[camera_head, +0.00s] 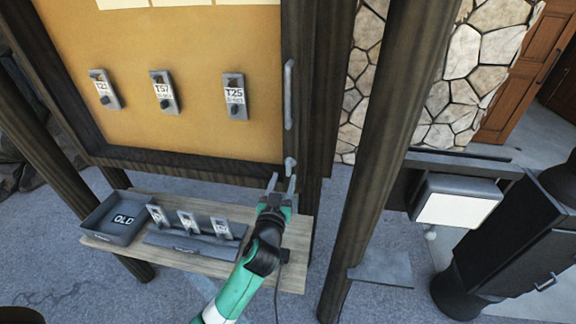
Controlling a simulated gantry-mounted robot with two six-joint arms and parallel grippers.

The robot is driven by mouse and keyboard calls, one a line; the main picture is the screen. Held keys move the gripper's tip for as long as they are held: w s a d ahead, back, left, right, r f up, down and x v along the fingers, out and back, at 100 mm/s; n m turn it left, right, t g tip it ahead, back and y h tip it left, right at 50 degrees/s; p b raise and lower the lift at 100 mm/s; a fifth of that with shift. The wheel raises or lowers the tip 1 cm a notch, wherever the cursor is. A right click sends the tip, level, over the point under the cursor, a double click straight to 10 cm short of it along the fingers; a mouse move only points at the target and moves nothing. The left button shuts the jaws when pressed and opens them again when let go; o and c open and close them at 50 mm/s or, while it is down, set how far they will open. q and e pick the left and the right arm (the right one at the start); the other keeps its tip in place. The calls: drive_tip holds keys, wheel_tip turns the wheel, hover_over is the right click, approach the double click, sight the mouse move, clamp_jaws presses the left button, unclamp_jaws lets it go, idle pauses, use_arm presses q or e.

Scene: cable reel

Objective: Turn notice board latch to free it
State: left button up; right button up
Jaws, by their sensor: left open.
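The notice board (200,50) has a tan face in a dark wooden frame. A small grey latch (290,163) sits at the lower right of the frame, below a long vertical grey handle (289,95). My left gripper (283,183) is open, its two fingers pointing up at the latch. The fingertips are just below the latch or close around its lower part; I cannot tell whether they touch it. My right gripper is not in view.
Tags T23 (105,90), T57 (164,93) and T25 (235,98) hang on the board. A wooden shelf (290,258) below carries a grey OLD tray (112,222) and a rack (195,245) with three tags. A dark post (372,180) stands to the right.

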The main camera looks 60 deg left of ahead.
sight(288, 165)
use_arm(q)
drive_tip(key=x, duration=0.7)
clamp_jaws()
